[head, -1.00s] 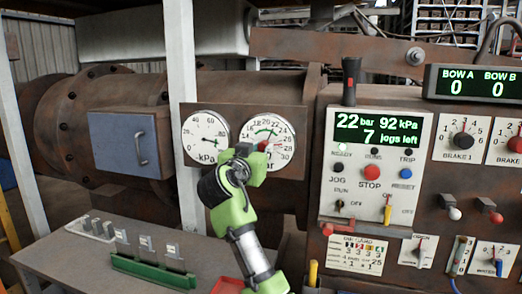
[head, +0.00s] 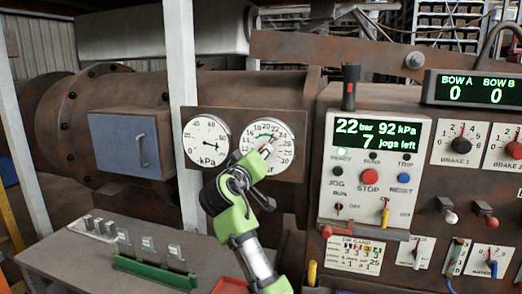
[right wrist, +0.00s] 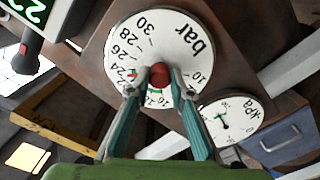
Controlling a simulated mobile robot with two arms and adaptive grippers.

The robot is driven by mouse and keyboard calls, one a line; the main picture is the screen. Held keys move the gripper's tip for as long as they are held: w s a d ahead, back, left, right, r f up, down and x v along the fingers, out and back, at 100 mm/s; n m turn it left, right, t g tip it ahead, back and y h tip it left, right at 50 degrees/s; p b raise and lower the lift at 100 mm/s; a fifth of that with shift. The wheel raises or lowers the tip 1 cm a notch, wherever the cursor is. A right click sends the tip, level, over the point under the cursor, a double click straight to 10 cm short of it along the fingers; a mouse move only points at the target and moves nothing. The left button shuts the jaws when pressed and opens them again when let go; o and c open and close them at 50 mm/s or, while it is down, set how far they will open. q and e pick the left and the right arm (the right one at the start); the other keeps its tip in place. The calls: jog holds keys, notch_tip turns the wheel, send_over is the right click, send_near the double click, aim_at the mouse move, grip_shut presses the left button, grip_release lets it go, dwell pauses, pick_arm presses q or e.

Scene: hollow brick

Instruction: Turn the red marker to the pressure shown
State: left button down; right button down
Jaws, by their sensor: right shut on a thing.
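The white bar gauge (head: 249,136) is on the brown panel, its lower part hidden by my right gripper (head: 265,152) in the head view. In the right wrist view the bar gauge (right wrist: 125,28) is seen close up and turned over. The fingers of my right gripper (right wrist: 160,80) are shut on the round red marker knob (right wrist: 160,74) at the dial's middle. They hide part of the scale, so the marker's exact reading cannot be told. The display (head: 376,131) reads 22 bar, 92 kPa and 7 jogs left. My left gripper is not in view.
The kPa gauge (head: 206,140) is left of the bar gauge, close to my right gripper. A white post (head: 183,100) stands further left. The control box (head: 370,215) with knobs and buttons stands out on the right. A bench (head: 85,255) with a green rack is below left.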

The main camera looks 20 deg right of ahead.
jog(key=shift+d+r+n+p, duration=0.15)
jog(key=shift+n+p, duration=0.55)
jog(key=shift+n, duration=0.7)
jog(key=c, duration=2.1)
grip_release()
jog(key=shift+o, duration=1.4)
jog(key=shift+w, duration=0.1)
jog(key=v, duration=1.2)
